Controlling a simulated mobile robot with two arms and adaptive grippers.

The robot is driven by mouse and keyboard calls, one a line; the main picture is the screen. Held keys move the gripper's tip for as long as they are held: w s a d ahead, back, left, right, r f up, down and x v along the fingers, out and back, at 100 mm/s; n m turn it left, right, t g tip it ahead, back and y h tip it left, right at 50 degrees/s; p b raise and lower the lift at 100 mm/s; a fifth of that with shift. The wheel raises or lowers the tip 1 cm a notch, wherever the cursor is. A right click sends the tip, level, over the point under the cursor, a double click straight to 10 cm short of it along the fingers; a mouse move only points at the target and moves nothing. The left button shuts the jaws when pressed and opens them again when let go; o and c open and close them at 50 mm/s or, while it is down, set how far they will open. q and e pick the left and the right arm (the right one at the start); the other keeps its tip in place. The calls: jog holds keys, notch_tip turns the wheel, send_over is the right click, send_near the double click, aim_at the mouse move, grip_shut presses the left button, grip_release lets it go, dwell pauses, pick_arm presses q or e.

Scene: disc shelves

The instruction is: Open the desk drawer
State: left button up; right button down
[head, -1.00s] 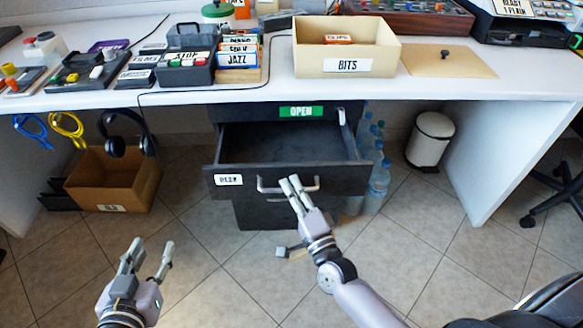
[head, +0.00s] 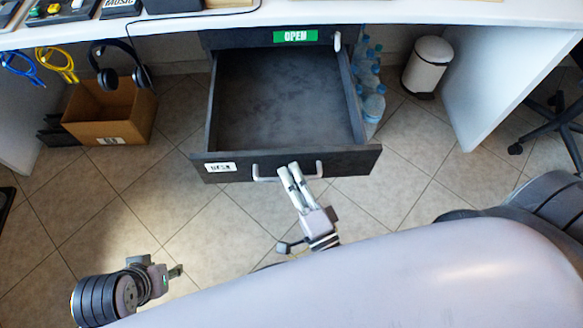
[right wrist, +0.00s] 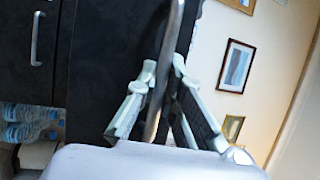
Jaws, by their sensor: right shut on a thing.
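The dark desk drawer (head: 345,163) is pulled well out from under the white desk, and its inside looks empty. A white label sits at the left of its front. My right gripper (head: 287,170) is shut on the metal drawer handle (head: 262,172) near its middle. In the right wrist view, the handle (right wrist: 172,50) runs between the fingers of my right gripper (right wrist: 160,80). My left gripper (head: 176,271) is low at the left, over the floor and away from the drawer. It is seen side-on, so its finger gap cannot be told.
A green OPEN sign (head: 295,37) is above the drawer. A cardboard box (head: 108,112) and headphones (head: 117,65) are at the left. Water bottles (head: 374,105) stand right of the drawer, with a white bin (head: 427,66) beyond. The tiled floor before the drawer is clear.

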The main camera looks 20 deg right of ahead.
jog(key=c, duration=1.7)
grip_release()
jog(key=v, duration=1.2)
